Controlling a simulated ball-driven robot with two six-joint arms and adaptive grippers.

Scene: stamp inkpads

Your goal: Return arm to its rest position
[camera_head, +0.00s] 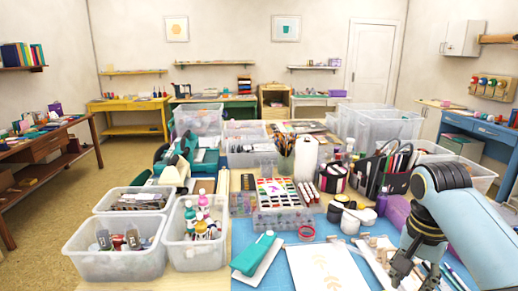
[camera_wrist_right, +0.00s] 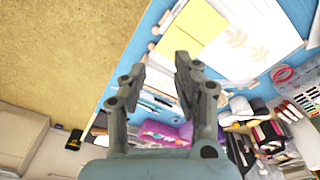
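My right arm (camera_head: 460,225) comes in from the right edge in the head view. Its dark gripper (camera_head: 398,268) hangs low over the front right of the blue work mat. In the right wrist view the two fingers of this gripper (camera_wrist_right: 158,68) stand apart with nothing held between them. Beyond the fingers lie the blue mat, pens and a sheet. My left gripper is not in view.
A printed sheet (camera_head: 325,268), a green-topped tool (camera_head: 255,252) and a red tape ring (camera_head: 306,232) lie on the blue mat (camera_head: 275,275). Clear bins (camera_head: 115,262) with bottles stand at left. A paint tray (camera_head: 278,192) and black caddies stand behind the mat.

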